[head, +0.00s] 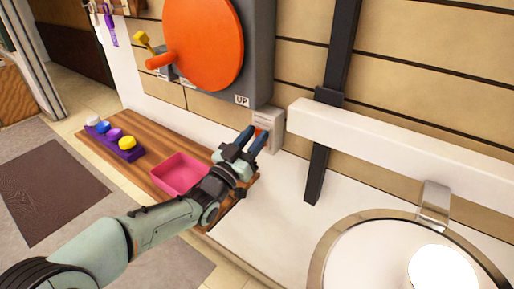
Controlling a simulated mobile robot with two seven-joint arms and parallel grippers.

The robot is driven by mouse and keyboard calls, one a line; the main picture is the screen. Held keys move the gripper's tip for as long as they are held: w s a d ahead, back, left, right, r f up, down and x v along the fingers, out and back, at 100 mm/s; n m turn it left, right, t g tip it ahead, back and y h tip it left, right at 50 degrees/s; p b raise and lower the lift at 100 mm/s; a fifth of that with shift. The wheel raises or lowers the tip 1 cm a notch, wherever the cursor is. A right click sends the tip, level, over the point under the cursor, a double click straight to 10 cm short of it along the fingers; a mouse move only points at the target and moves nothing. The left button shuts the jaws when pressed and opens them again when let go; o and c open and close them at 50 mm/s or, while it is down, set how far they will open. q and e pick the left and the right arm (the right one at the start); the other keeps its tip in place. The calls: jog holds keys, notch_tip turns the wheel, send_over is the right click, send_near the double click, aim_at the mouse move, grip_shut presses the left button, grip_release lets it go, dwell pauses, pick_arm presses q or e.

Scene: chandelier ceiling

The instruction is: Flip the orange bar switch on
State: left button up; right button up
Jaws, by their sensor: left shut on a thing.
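The orange bar switch (259,130) is on a small pale box (269,125) against the wall, below the grey panel marked UP. Only a little orange shows between the fingers of my left gripper (257,139). The blue-tipped fingers are at the front of the box, shut on the orange bar. They hide most of the bar, so I cannot tell which way it is tilted. My right gripper is not in view.
A large orange disc (204,42) is on the grey panel (258,50) above. A pink tray (179,172) and a purple holder (119,146) with coloured knobs rest on the wooden board (160,130). A round metal-rimmed fixture (330,240) stands at lower right.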

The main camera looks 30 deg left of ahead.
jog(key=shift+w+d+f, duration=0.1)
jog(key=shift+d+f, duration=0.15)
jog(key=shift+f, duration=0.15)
pick_arm(q)
jog(key=o, duration=1.1)
jog(key=shift+c, duration=0.2)
jog(key=shift+s, duration=0.1)
jog(key=d+v, duration=0.1)
jog(key=v, duration=1.2)
jog(key=shift+a+f, duration=0.15)
jog(key=shift+a, duration=0.3)
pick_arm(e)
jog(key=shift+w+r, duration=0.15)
pick_arm(q)
jog(key=shift+s, duration=0.1)
